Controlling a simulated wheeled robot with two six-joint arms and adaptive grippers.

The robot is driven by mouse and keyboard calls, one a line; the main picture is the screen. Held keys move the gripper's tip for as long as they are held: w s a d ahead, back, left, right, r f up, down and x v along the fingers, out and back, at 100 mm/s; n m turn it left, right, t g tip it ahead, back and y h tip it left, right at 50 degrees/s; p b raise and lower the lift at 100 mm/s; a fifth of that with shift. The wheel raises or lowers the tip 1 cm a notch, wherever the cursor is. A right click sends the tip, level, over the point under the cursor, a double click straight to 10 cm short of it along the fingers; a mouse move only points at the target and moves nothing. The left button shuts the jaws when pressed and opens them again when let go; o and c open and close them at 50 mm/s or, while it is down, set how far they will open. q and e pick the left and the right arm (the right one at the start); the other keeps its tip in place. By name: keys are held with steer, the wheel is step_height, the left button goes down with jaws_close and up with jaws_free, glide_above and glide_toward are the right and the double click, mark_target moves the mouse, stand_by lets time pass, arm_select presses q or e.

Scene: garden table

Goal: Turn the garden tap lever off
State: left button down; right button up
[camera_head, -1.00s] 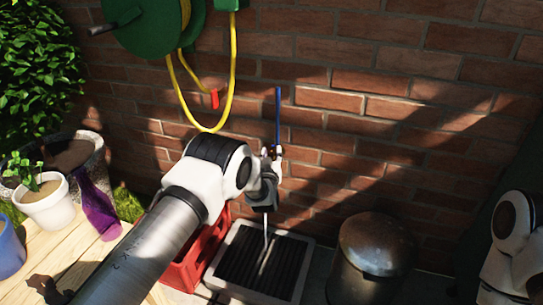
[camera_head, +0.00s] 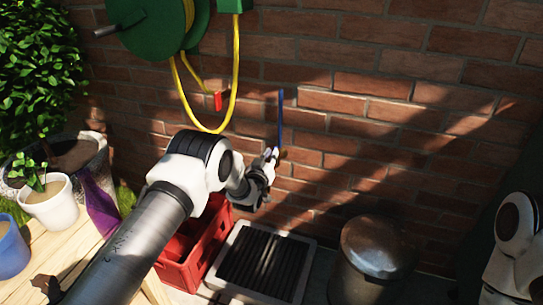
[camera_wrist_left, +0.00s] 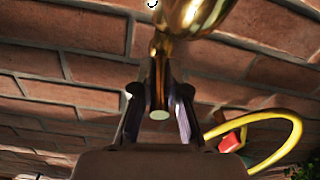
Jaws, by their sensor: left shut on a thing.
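The brass tap (camera_wrist_left: 195,15) shows large at the top of the left wrist view. A narrow brass lever (camera_wrist_left: 158,75) comes down from it, with a pale round end. My left gripper (camera_wrist_left: 160,98) is shut on this lever, one finger on each side. In the head view my left gripper (camera_head: 270,157) is at the brick wall, at the foot of a thin vertical blue pipe (camera_head: 281,115), and hides most of the tap. No water stream shows below it. My right gripper is out of view; only part of that arm shows at the right edge.
A dark grated drain tray (camera_head: 292,243) lies below the tap. A red crate (camera_head: 222,238) stands left of it and a round metal bin (camera_head: 372,255) right. A yellow hose (camera_head: 236,75) hangs on the wall. A wooden table (camera_head: 45,262) with pots is at left.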

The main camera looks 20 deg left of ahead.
arm_select(q)
steer(key=c, duration=1.2)
jaws_free()
steer(key=s, duration=1.2)
steer(key=shift+a, duration=0.1)
